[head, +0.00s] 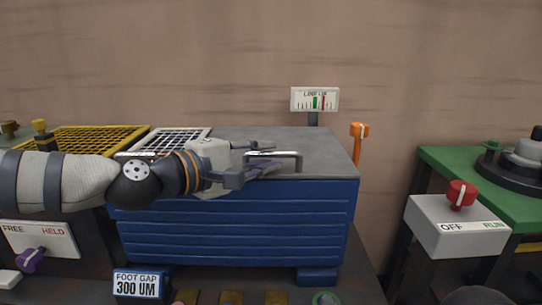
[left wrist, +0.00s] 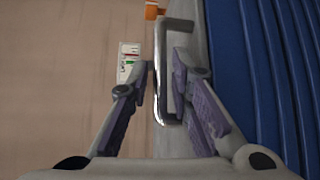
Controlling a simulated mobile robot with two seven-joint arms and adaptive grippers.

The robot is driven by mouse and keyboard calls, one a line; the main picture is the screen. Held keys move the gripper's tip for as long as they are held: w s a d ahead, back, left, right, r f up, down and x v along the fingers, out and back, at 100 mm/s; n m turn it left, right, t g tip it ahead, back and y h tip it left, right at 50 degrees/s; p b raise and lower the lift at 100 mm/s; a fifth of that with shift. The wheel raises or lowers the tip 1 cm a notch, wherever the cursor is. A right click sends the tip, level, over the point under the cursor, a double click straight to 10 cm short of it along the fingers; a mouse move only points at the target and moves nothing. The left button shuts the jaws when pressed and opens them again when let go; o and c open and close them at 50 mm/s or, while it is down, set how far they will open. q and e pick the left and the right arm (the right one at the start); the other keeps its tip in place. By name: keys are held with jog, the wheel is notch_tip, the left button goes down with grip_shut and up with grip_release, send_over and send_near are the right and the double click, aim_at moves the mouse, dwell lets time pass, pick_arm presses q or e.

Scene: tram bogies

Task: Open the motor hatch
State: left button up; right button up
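The motor hatch appears as the grey flat lid (head: 325,148) on top of a blue ribbed box (head: 240,225) in the head view. It lies level, apparently closed. A shiny metal bar handle (head: 292,155) stands near its front edge. My left gripper (head: 268,157) reaches in from the left at the handle with its fingers apart. In the left wrist view the handle (left wrist: 160,90) runs between the two spread fingers of my left gripper (left wrist: 163,72). I see no firm grip on the bar; whether a finger touches it is unclear. My right gripper is not in view.
A gauge sign (head: 315,99) and an orange lever (head: 358,145) stand behind and right of the box. Yellow (head: 95,138) and white grilles (head: 172,142) lie left. A red-knobbed switch box (head: 455,228) and green table (head: 470,175) are right, across a gap.

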pick_arm(q)
jog(key=shift+x, duration=1.2)
grip_shut()
jog(key=shift+r, duration=0.1)
